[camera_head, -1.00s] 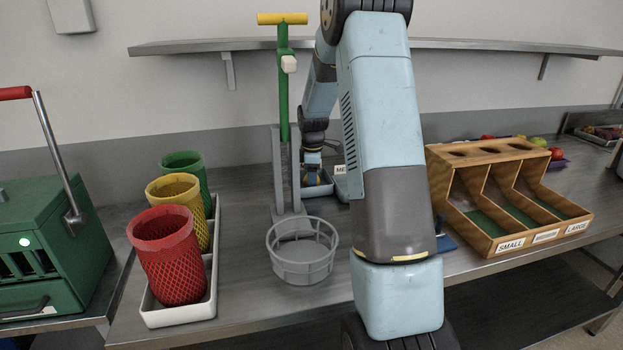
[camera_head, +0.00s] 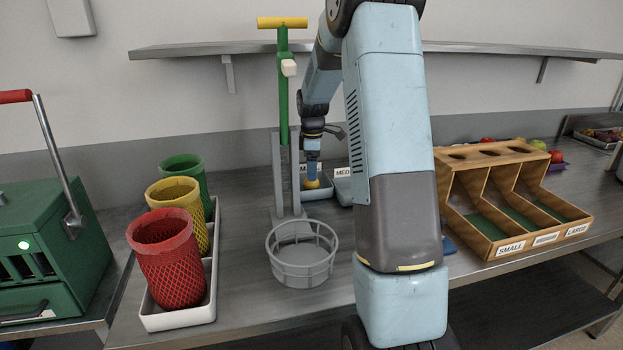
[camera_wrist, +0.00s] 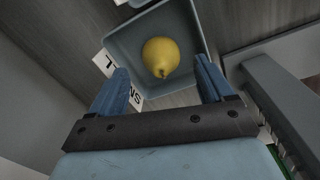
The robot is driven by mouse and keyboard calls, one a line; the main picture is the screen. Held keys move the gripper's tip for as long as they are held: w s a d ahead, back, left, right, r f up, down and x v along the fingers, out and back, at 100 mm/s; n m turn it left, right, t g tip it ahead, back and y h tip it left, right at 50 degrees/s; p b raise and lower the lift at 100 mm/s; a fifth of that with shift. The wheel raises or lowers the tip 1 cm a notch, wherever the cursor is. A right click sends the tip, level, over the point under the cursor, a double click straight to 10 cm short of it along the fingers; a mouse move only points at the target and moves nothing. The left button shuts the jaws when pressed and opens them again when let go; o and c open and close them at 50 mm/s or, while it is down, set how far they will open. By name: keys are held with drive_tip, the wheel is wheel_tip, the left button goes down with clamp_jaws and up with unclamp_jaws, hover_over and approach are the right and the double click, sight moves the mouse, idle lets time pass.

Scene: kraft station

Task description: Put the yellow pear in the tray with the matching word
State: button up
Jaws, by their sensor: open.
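The yellow pear (camera_wrist: 160,57) lies in a grey-blue square tray (camera_wrist: 118,45) in the wrist view. In the head view the pear (camera_head: 312,184) shows just below my gripper (camera_head: 312,174), in a small tray (camera_head: 318,194) behind the green-handled press. In the wrist view my gripper (camera_wrist: 160,66) is open, with one blue finger on each side of the pear and gaps between. A white label (camera_wrist: 104,62) on the tray's edge is partly hidden by the left finger, so its word is not fully readable.
A neighbouring tray (camera_head: 343,190) has a label reading "MED", cut off by my arm. The press (camera_head: 284,110) stands close to the left, with a grey basket (camera_head: 301,262) in front. A wooden sorter (camera_head: 510,205) stands right; red, yellow and green mesh cups stand left.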

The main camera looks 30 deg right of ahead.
wheel_tip(320, 180, up, 6)
drive_tip(key=shift+s+a+r, duration=0.1)
drive_tip(key=shift+s+r, duration=0.05)
drive_tip(key=shift+r, duration=0.1)
idle(0.5)
